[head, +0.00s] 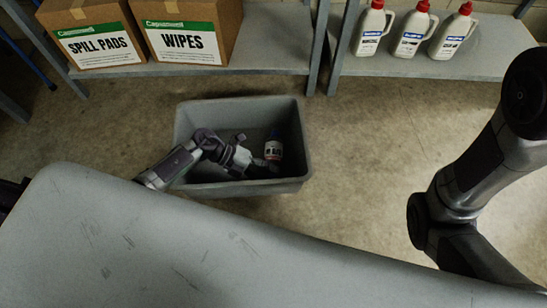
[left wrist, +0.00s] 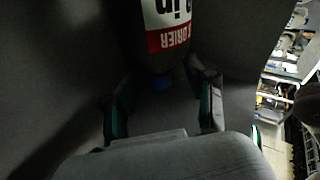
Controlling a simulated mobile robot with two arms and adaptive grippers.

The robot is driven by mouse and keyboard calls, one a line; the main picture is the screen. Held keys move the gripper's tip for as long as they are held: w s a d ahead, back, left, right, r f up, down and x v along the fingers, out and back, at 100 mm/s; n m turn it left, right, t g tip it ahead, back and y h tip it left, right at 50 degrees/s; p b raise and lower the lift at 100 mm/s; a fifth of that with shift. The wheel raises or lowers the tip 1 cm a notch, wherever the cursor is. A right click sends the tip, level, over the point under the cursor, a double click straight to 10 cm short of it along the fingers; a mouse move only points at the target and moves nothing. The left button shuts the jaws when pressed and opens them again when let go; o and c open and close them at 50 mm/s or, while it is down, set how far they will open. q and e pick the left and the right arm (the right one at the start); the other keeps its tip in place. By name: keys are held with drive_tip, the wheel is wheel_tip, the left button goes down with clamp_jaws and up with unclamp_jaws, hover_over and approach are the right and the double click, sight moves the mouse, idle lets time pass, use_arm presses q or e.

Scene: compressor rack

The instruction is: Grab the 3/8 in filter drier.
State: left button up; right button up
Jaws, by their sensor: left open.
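The filter drier (head: 273,149) is a dark cylinder with a white and red label. It sits inside the grey bin (head: 292,186), toward its right side. In the left wrist view the filter drier (left wrist: 167,22) shows an upside-down label reading "DRIER" and "in", with a blue end cap below. The size number is cut off there. My left gripper (head: 256,161) reaches down into the bin next to the drier. In the left wrist view the left gripper (left wrist: 160,88) is open, its fingers either side of the drier's capped end. I cannot tell if they touch it. My right gripper is out of view.
The bin walls stand close around my left gripper. A grey tabletop (head: 150,245) fills the near side. Behind the bin, shelves hold a spill pads box (head: 95,40), a wipes box (head: 190,38) and white bottles (head: 412,35). Floor to the bin's right is clear.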

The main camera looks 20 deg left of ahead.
use_arm(q)
drive_tip(key=shift+d+f, duration=0.2)
drive_tip(key=shift+d, duration=0.05)
clamp_jaws()
drive_tip(key=shift+r, duration=0.2)
